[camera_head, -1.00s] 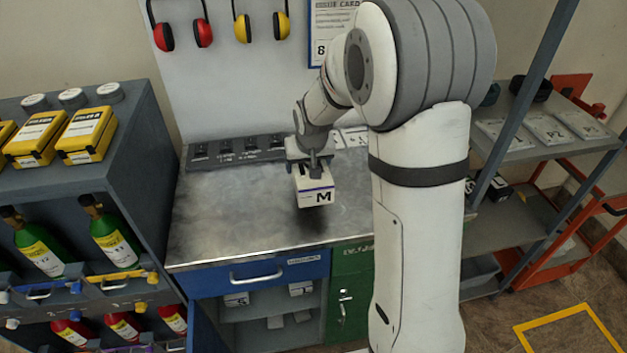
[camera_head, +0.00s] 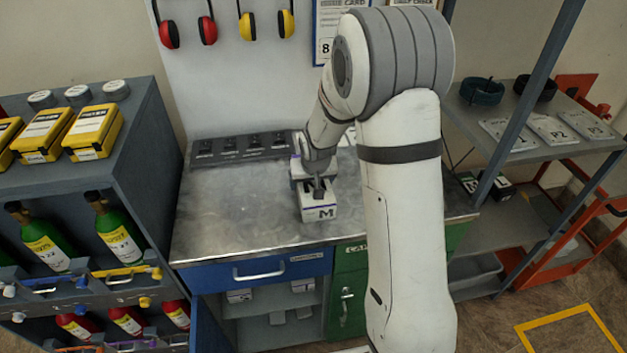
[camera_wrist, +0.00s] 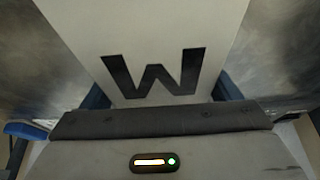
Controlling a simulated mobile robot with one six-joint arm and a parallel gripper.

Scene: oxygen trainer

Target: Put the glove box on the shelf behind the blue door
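The glove box (camera_head: 319,207) is a white box with a purple stripe and a black M, over the right part of the metal worktop (camera_head: 235,215). My gripper (camera_head: 319,189) points down from above with its fingers at the box's sides. In the wrist view the box's white face (camera_wrist: 145,30) lies between the two fingers (camera_wrist: 162,95), its letter upside down. I cannot tell whether the box touches the worktop. The blue door (camera_head: 207,328) stands open at the cabinet's left, below the blue drawer (camera_head: 255,271). The shelf (camera_head: 270,304) behind it shows, holding small white boxes.
A green cabinet door (camera_head: 346,303) is right of the opening. The rack with green bottles (camera_head: 120,235) and yellow cases (camera_head: 93,132) stands left. A grey shelf unit (camera_head: 535,155) stands right. The worktop's left and front are clear.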

